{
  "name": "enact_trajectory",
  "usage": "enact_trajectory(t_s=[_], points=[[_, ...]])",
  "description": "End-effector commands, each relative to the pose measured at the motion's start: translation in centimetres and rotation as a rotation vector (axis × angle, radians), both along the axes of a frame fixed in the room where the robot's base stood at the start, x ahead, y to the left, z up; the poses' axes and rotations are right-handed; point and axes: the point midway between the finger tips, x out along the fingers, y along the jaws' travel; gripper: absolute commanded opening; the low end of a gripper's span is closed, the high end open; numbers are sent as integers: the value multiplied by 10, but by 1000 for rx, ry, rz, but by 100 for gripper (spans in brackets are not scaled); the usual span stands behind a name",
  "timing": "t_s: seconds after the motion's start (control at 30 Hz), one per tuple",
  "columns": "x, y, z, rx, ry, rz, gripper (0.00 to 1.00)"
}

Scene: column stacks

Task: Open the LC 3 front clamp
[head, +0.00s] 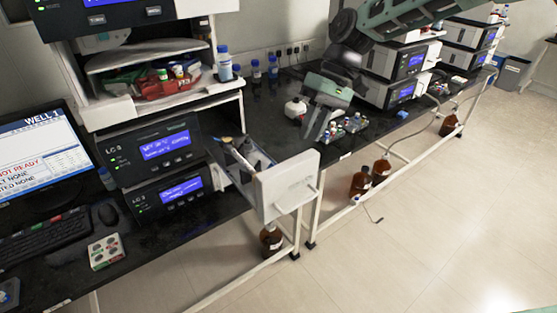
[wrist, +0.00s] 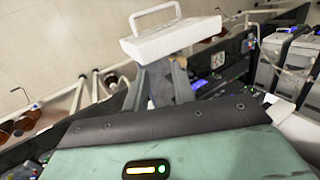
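The LC 3 stack (head: 125,150) stands at the left in the head view. Its drawer is pulled out, with a white front panel (head: 287,185) and a bar handle. The panel also shows in the wrist view (wrist: 172,40), ahead of the fingers. Inside the open drawer are small light and dark fittings (head: 245,148); which one is the front clamp I cannot tell. My gripper (wrist: 160,78) has its two grey fingers apart, with nothing clearly held between them. In the head view my gripper (head: 312,125) hangs above the bench, behind and right of the drawer front.
A monitor (head: 40,155) and keyboard (head: 40,235) are at the left. Blue-capped bottles (head: 255,70) and small vials (head: 352,122) stand on the black bench. Brown bottles (head: 370,175) are below it. More instrument stacks (head: 400,62) stand at the back right. The floor in front is clear.

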Motion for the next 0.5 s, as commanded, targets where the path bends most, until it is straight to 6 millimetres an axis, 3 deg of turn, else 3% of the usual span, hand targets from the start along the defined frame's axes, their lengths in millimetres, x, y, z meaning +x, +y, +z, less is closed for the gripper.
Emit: enact_trajectory(t_s=[0.2,0.3,0.5], points=[[50,-1,14,179,80,8,26],[66,-6,19,241,101,11,26],[73,-8,19,282,115,12,26]])
